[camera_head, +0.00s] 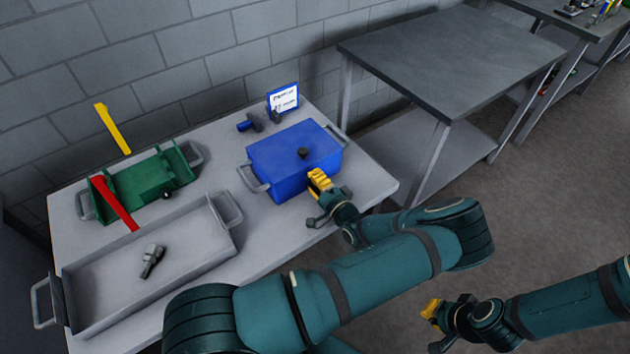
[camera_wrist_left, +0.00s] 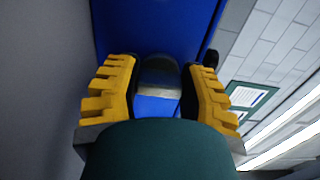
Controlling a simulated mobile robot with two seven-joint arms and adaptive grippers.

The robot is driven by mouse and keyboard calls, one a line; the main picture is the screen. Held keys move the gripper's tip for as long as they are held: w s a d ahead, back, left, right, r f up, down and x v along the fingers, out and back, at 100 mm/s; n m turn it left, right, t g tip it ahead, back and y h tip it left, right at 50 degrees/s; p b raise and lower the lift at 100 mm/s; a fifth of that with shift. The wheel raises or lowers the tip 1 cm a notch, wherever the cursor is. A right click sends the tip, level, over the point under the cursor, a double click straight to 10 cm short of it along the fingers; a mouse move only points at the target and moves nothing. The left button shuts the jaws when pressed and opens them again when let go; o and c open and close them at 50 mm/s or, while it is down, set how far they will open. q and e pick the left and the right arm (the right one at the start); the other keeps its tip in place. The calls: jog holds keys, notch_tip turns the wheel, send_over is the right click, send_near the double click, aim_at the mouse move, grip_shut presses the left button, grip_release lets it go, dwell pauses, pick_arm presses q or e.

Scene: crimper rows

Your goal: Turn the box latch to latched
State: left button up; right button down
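My left gripper (camera_head: 319,181) is at the box's front right edge and hides that part of the box in the head view. In the left wrist view its two yellow fingers (camera_wrist_left: 157,95) stand apart, on either side of a grey rounded part (camera_wrist_left: 160,72) against the blue face. That part is probably the latch; its turn position cannot be made out. My right gripper (camera_head: 434,328) hangs off the table with its fingertips apart, empty.
A grey tray (camera_head: 205,262) holding a small grey tool (camera_head: 152,260) lies front left. A sign (camera_head: 285,98) and a blue-handled tool (camera_head: 248,124) are behind the box.

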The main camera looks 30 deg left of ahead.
pick_arm(q)
jog(key=o, duration=0.4)
jog(key=v, duration=1.2)
dwell(0.3)
